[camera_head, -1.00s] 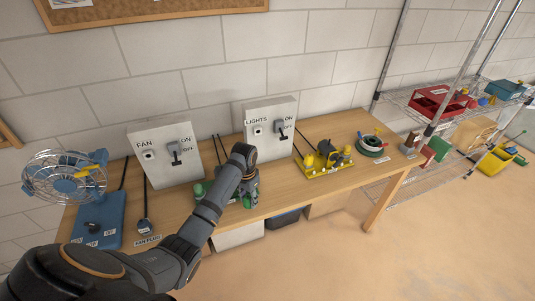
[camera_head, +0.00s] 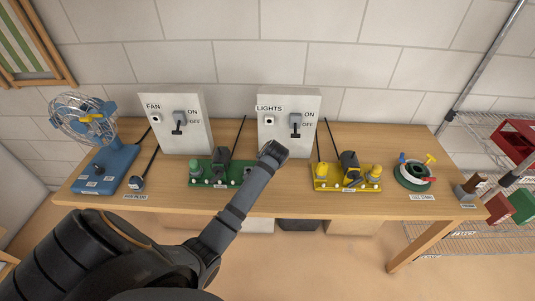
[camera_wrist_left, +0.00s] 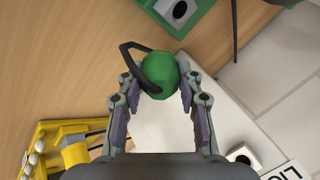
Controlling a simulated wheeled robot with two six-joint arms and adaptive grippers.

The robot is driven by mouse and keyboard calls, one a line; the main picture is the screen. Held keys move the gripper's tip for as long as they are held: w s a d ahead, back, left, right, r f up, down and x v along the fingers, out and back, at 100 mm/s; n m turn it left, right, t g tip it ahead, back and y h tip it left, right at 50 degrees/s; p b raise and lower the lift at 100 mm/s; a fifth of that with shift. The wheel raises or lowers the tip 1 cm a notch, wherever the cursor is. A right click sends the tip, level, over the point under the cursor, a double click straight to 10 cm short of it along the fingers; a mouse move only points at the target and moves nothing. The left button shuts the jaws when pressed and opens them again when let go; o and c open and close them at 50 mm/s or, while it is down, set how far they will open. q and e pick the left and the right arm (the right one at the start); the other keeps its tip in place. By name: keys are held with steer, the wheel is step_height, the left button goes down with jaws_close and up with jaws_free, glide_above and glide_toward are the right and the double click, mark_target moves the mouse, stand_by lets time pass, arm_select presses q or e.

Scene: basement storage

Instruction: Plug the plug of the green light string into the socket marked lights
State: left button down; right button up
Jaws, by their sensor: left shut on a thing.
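The green plug (camera_wrist_left: 160,75), rounded with a black cord looping from it, is between the fingers of my left gripper (camera_wrist_left: 160,88), which is shut on it. In the head view my left wrist is in front of the lights box (camera_head: 307,108), and hides the fingers and plug. The box is white, with a LIGHTS label (camera_head: 269,108), a round socket (camera_head: 270,121) and an ON/OFF switch (camera_head: 295,124). The socket also shows in the wrist view (camera_wrist_left: 243,156), below and right of the plug, apart from it. My right gripper is not in view.
The green holder (camera_head: 215,184) stands left of my forearm. A yellow holder (camera_head: 347,187) stands right of it. The fan box (camera_head: 188,140), blue fan (camera_head: 104,165), fan plug (camera_head: 137,182) and green reel (camera_head: 414,183) share the wooden table (camera_head: 395,137).

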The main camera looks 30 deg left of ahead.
arm_select(q)
steer(key=r+t+y+b, duration=0.1)
steer(key=t, duration=0.1)
steer(key=r+m+t+y+b, duration=0.1)
steer(key=t, duration=0.1)
steer(key=r+t+y+b, duration=0.1)
steer(key=shift+w+d+r+m+t, duration=0.2)
steer(key=shift+w+m+t, duration=0.1)
steer(key=shift+t, duration=0.1)
steer(key=shift+s+d+r+m+t+y+b, duration=1)
steer(key=shift+r+t, duration=1.3)
steer(key=shift+r, duration=1.85)
steer(key=shift+n+h, duration=0.3)
steer(key=shift+h, duration=0.1)
steer(key=b+x, duration=0.1)
steer(key=x, duration=0.5)
steer(key=shift+s+a+f, duration=0.1)
steer(key=shift+s+a, duration=0.05)
steer(key=shift+s, duration=0.05)
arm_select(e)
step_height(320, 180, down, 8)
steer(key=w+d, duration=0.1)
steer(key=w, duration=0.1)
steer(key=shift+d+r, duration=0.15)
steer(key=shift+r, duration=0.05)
arm_select(q)
steer(key=shift+x, duration=1.4)
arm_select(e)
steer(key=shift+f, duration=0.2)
